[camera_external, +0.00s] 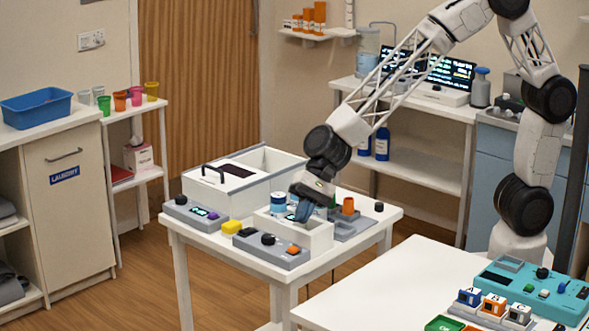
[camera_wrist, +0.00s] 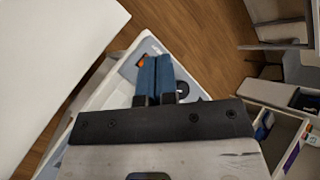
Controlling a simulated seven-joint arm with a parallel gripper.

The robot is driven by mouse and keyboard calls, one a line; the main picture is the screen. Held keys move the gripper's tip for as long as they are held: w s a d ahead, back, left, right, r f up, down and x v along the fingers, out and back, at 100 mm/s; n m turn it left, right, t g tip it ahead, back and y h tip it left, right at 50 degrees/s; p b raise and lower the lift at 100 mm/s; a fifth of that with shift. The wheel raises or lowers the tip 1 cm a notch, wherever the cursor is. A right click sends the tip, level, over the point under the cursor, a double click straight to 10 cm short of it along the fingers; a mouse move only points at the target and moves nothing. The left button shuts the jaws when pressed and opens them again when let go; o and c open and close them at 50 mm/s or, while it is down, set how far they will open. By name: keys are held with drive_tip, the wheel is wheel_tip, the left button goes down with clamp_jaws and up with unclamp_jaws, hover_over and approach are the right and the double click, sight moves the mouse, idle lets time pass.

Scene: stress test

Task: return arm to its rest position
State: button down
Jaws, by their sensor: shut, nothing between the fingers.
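My arm reaches from its base at the right of the external view over to the small white table (camera_external: 378,217). My gripper (camera_external: 303,212) points down above the white open-topped box (camera_external: 318,238) near the middle of that table. In the wrist view, the blue fingers of my gripper (camera_wrist: 155,60) lie side by side, shut, with nothing seen between them. Whether the fingertips are inside the box or just above it, I cannot tell.

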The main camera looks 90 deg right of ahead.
drive_tip(key=s+d+r+n+g+h, duration=0.1)
drive_tip(key=s+d+r+n, duration=0.35)
drive_tip(key=s, duration=0.45)
drive_tip(key=s+d+r+n+g+h, duration=0.1)
drive_tip(key=s+d+r+n, duration=0.4)
drive_tip(key=s, duration=0.4)
drive_tip(key=s+d+r+n+h, duration=0.1)
drive_tip(key=s+d+n+h, duration=0.1)
drive_tip(key=s+d, duration=0.3)
drive_tip(key=s+d+r+n+h, duration=0.2)
drive_tip(key=s+d, duration=0.3)
drive_tip(key=s, duration=0.9)
drive_tip(key=shift+d+n+h, duration=0.2)
drive_tip(key=shift+n+h, duration=0.35)
drive_tip(key=shift+h, duration=0.35)
drive_tip(key=shift+r, duration=0.15)
